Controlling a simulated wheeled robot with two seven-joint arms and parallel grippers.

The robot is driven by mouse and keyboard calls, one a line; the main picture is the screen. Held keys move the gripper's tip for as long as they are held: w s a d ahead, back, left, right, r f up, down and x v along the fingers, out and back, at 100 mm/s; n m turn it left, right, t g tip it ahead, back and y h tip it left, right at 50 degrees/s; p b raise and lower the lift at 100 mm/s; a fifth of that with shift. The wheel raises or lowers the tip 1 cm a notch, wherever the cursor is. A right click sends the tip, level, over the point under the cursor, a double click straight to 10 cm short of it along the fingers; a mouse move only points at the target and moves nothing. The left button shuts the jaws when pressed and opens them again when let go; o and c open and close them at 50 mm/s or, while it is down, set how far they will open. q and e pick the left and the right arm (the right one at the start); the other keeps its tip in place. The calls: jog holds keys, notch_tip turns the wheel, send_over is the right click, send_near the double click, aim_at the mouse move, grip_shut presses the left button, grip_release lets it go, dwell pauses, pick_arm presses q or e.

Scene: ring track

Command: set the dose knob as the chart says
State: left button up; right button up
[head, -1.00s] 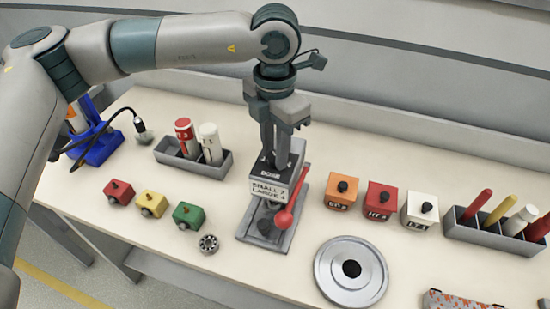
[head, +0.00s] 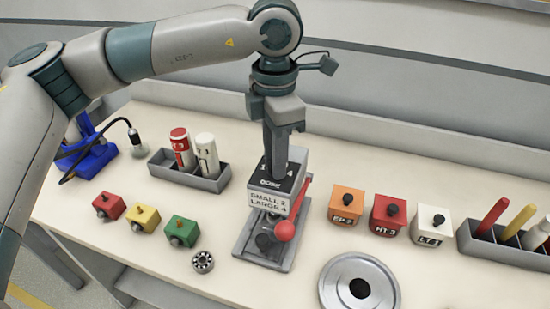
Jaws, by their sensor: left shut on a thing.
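The dose device (head: 256,178) stands mid-table, a dark-topped box on a grey base plate (head: 245,255) with a red ball-ended lever (head: 285,231) on its right side. Its front chart (head: 268,201) reads "SMALL 2" and "LARGE 4". The top is marked "DOSE", with a 1 at left and a 4 at right showing. My left gripper (head: 279,172) points down onto the top and is shut on the dose knob, which its fingers hide. I cannot tell the knob's setting. My right gripper is not in view.
Left are a grey holder (head: 205,183) with two tubes and red (head: 108,206), yellow (head: 144,219) and green (head: 182,230) blocks. A bearing (head: 203,262) lies in front. Right are orange (head: 346,205), red (head: 388,214) and white (head: 429,224) boxes and a round metal plate (head: 333,286).

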pick_arm(q)
jog(key=o, duration=1)
jog(key=shift+o, duration=0.2)
jog(key=shift+r, duration=0.15)
jog(key=shift+r, duration=0.55)
notch_tip(320, 180, up, 16)
jog(key=b, duration=0.2)
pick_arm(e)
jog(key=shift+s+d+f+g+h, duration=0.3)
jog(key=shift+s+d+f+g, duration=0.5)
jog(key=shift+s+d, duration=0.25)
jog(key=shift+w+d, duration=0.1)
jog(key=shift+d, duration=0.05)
